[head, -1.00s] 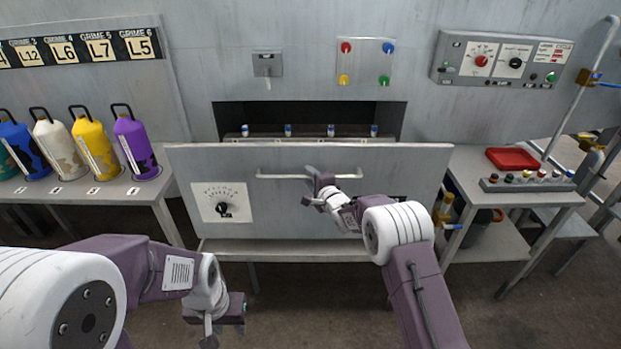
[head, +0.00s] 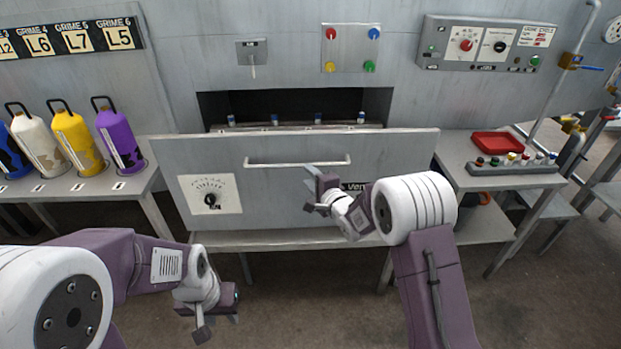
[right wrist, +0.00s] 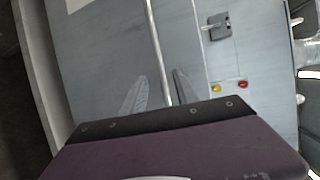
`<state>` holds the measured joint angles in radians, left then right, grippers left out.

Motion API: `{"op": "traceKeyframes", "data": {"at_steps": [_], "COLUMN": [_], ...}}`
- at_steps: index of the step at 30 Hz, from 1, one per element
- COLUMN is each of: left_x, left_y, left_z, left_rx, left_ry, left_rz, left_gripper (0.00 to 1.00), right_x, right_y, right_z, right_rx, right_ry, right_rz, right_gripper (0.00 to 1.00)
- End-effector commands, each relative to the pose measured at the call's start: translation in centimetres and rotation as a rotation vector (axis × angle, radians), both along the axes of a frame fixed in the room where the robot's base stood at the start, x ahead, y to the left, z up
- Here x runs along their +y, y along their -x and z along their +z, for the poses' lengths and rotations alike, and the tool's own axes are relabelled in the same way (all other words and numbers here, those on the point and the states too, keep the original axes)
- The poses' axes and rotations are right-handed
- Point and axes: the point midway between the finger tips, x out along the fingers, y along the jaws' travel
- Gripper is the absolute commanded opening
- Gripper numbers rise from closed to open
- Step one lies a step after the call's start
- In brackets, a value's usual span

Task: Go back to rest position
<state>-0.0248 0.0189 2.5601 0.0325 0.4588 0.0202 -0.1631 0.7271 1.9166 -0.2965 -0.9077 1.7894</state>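A grey front panel (head: 375,205) with a long metal handle (head: 297,164) stands before me. My right gripper (head: 308,188) is in front of the panel, close to the handle's right end and slightly below it in the head view. In the right wrist view its two fingers (right wrist: 160,92) are spread, with the handle (right wrist: 155,40) seen between and beyond them; contact does not show. My left gripper (head: 217,326) hangs low at the left, away from the panel, its fingers apart and empty.
Bottles, including a purple one (head: 119,140), stand on the left table. A right table holds a red tray (head: 497,143) and a button strip (head: 515,169). Several blue-topped cylinders (head: 275,120) show in the dark opening behind the panel. Floor in front is clear.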

Motion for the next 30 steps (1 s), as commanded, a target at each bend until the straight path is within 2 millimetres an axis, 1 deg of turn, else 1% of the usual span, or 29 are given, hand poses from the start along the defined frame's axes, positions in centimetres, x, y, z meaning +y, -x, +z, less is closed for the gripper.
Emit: {"op": "traceKeyframes", "data": {"at_steps": [12, 14, 16, 17, 18, 20, 21, 22, 23, 24, 26, 27, 29, 30], "left_x": [0.0, 0.0, 0.0, 0.0, 0.0, 0.0, 0.0, 0.0, 0.0, 0.0, 0.0, 0.0, 0.0, 0.0], "left_y": [0.0, 0.0, 0.0, 0.0, 0.0, 0.0, 0.0, 0.0, 0.0, 0.0, 0.0, 0.0, 0.0, 0.0], "left_z": [0.0, 0.5, 1.1, 1.4, 2.0, 3.1, 3.9, 4.5, 4.9, 5.6, 6.2, 6.5, 6.8, 6.9], "left_rx": [0.000, 0.000, 0.000, 0.000, 0.000, 0.000, 0.000, 0.000, 0.000, 0.000, 0.000, 0.000, 0.000, 0.000], "left_ry": [0.000, 0.000, 0.000, 0.000, 0.000, 0.000, 0.000, 0.000, 0.000, 0.000, 0.000, 0.000, 0.000, 0.000], "left_rz": [0.000, 0.000, 0.000, 0.000, 0.000, 0.000, 0.000, 0.000, 0.000, 0.000, 0.000, 0.000, 0.000, 0.000], "left_gripper": [0.36, 0.36, 0.36, 0.36, 0.36, 0.36, 0.36, 0.36, 0.36, 0.36, 0.36, 0.36, 0.36, 0.36], "right_x": [-0.1, -0.4, -0.9, -1.2, -1.7, -3.0, -4.4, -5.6, -6.9, -8.5, -10.8, -11.9, -13.2, -13.9], "right_y": [0.1, 0.0, -0.3, -0.3, -0.3, 0.3, 1.2, 2.1, 3.1, 4.9, 8.3, 10.7, 14.6, 17.5], "right_z": [0.1, 0.8, 3.2, 4.6, 7.0, 11.0, 13.2, 14.0, 14.2, 13.7, 11.9, 10.2, 7.7, 5.9], "right_rx": [0.000, -0.006, -0.035, -0.052, -0.078, -0.111, -0.103, -0.079, -0.046, 0.016, 0.132, 0.212, 0.332, 0.412], "right_ry": [0.000, -0.001, -0.005, -0.008, -0.012, -0.019, -0.012, 0.023, 0.081, 0.189, 0.379, 0.500, 0.668, 0.774], "right_rz": [0.000, -0.005, -0.014, -0.020, -0.029, -0.055, -0.087, -0.115, -0.139, -0.161, -0.161, -0.133, -0.058, 0.017], "right_gripper": [0.36, 0.36, 0.36, 0.36, 0.36, 0.36, 0.36, 0.36, 0.36, 0.36, 0.36, 0.36, 0.36, 0.36]}}
